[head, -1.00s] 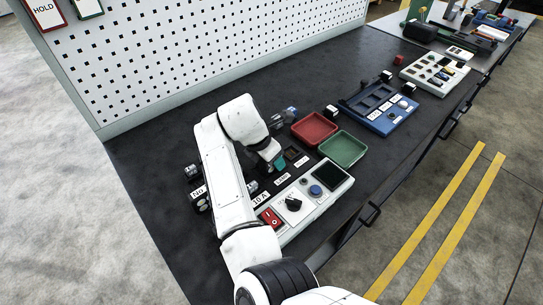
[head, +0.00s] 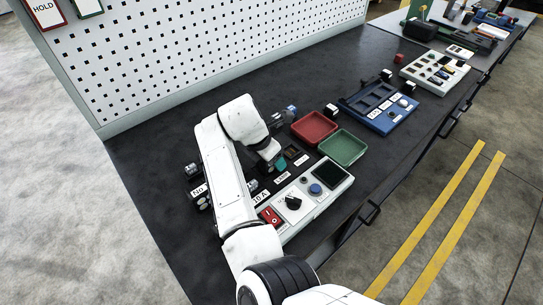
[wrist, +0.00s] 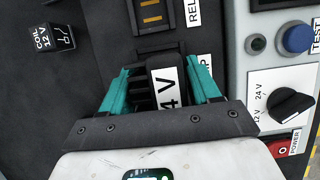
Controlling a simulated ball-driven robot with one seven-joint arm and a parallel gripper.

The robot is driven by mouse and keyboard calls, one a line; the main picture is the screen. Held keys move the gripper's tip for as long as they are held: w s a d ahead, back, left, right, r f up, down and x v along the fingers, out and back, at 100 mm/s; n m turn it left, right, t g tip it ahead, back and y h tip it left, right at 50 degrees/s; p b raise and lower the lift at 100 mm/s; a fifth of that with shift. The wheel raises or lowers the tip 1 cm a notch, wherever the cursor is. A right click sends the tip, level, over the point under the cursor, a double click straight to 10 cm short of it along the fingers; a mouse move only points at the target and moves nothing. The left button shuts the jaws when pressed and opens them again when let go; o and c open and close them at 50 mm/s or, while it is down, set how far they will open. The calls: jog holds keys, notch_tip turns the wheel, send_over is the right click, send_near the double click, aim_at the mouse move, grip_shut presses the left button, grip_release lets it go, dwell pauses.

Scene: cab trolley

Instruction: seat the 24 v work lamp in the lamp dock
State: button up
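The 24 V work lamp (wrist: 166,92) is a dark ribbed block with a white label, of which "4 V" shows in the wrist view. My gripper (wrist: 160,80) has its teal fingers on both sides of it and appears shut on it. The lamp dock's dark recess (wrist: 168,48) shows just beyond the lamp, beside a mostly covered label ending in "P". The lamp's lower end is hidden, so I cannot tell whether it is seated. In the head view, my gripper (head: 276,160) is low over the dock strip, and my wrist hides the lamp.
The relay dock (wrist: 152,14) lies beyond the lamp, and a "COIL 12 V" relay (wrist: 54,40) stands to the left. A white control panel (head: 327,200) with knob and switches is close on the right. Red (head: 314,128) and green (head: 343,148) trays sit behind.

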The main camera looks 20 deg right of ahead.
jog(key=o, duration=0.3)
jog(key=shift+o, duration=0.2)
jog(key=v, duration=1)
jog(key=shift+r+b, duration=0.4)
